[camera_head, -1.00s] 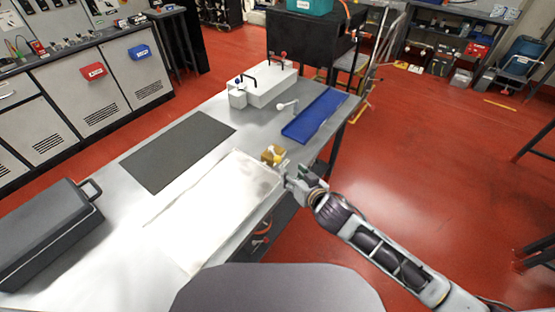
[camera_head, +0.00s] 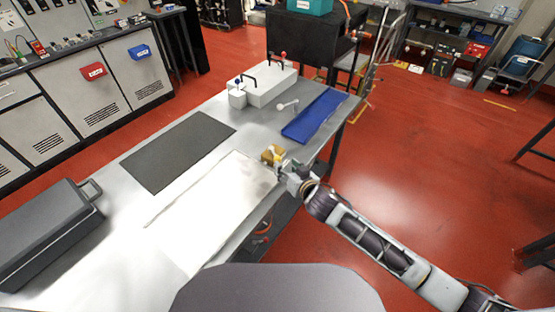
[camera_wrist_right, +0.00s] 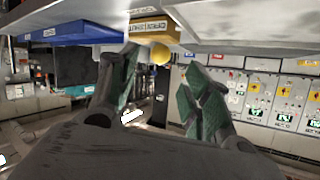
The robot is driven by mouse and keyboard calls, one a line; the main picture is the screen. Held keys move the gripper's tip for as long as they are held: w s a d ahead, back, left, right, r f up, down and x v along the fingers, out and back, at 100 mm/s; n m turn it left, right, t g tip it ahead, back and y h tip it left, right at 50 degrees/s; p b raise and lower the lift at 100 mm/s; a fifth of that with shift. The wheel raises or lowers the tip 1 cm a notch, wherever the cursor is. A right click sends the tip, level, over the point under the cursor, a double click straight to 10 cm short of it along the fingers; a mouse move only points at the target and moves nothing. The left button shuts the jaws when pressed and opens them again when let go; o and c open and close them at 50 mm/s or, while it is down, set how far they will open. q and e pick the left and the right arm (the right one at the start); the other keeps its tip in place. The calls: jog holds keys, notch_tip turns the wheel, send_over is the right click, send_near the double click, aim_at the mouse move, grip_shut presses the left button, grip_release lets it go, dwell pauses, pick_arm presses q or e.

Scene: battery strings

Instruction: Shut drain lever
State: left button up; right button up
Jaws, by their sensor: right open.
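A brass-yellow valve block (camera_head: 268,156) sits at the right edge of the metal bench in the head view. A round yellow knob, seemingly the drain lever's end (camera_wrist_right: 160,53), shows just beyond and between my right fingertips. My right gripper (camera_head: 284,167) is beside the block, at its right and near side. In the wrist view its green-padded fingers (camera_wrist_right: 160,62) are spread, with no visible grip on the knob. The lever's angle is hard to tell. My left gripper is out of view.
A blue tray (camera_head: 314,116) and a white box with black handles (camera_head: 265,88) stand farther along the bench. A dark mat (camera_head: 180,150) and a grey case (camera_head: 45,235) lie to the left.

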aim_at(278, 159)
jog(key=shift+x, duration=0.85)
jog(key=shift+w+a+f, duration=0.1)
jog(key=shift+w+f, duration=0.05)
jog(key=shift+w, duration=0.2)
jog(key=shift+w+a+f, duration=0.25)
jog(key=shift+w+a, duration=0.05)
jog(key=shift+w, duration=0.3)
jog(key=shift+x, duration=2.25)
jog(key=shift+w+a+f, duration=0.15)
jog(key=shift+w, duration=0.05)
jog(key=c, duration=1)
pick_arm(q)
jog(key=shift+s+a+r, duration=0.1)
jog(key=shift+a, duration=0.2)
pick_arm(e)
grip_shut()
